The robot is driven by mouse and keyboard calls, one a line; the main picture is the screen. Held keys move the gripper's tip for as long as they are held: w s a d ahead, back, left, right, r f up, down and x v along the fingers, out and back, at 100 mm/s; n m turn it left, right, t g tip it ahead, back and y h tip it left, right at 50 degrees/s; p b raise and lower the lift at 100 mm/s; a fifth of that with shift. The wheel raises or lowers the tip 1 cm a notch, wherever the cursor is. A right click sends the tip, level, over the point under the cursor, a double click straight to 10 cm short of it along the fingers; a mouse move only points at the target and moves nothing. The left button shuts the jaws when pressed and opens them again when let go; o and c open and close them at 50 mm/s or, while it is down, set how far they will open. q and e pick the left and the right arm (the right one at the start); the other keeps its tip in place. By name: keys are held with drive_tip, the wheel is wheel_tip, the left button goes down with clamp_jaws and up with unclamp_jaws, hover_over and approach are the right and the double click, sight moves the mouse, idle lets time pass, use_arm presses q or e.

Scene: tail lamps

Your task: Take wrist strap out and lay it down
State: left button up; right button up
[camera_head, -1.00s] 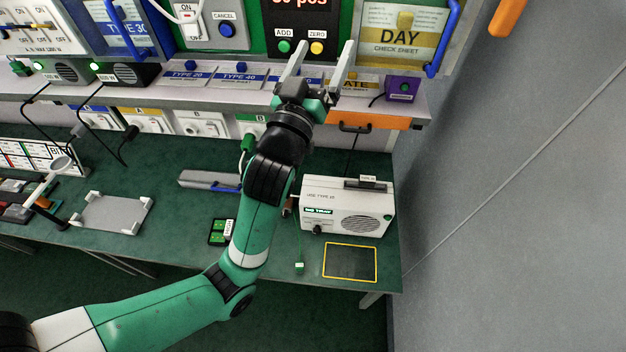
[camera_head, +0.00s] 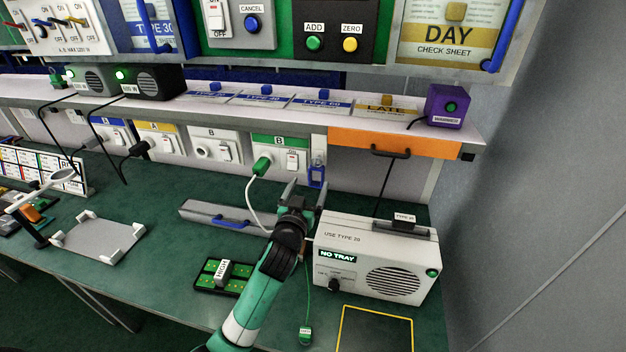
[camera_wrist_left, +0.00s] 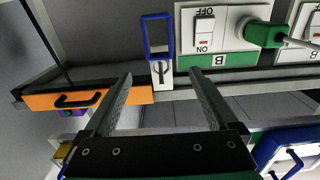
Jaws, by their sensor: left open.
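I cannot make out a wrist strap for certain. The orange drawer (camera_head: 396,146) with a black handle is shut under the shelf; it also shows in the left wrist view (camera_wrist_left: 120,97). A blue rectangular loop (camera_head: 317,176) hangs beside the green-edged socket B. It also shows in the left wrist view (camera_wrist_left: 143,36), ahead of the fingers. My left gripper (camera_head: 305,188) is open and empty, in front of and below that loop and left of the drawer. Its fingers also show in the left wrist view (camera_wrist_left: 161,77). The drawer's inside is hidden. My right gripper is out of view.
A white tester (camera_head: 375,262) reading NO TRAY stands right of my arm. A green cord ends in a small tag (camera_head: 306,333). A grey case (camera_head: 200,209) with a blue handle, a green-black tray (camera_head: 206,283) and a yellow-outlined area (camera_head: 376,310) are on the bench.

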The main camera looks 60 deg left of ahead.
sight(316, 167)
use_arm(q)
drive_tip(key=b+x, duration=0.2)
drive_tip(key=x, duration=0.6)
drive_tip(key=shift+w+a, duration=0.6)
drive_tip(key=shift+r, duration=0.1)
clamp_jaws()
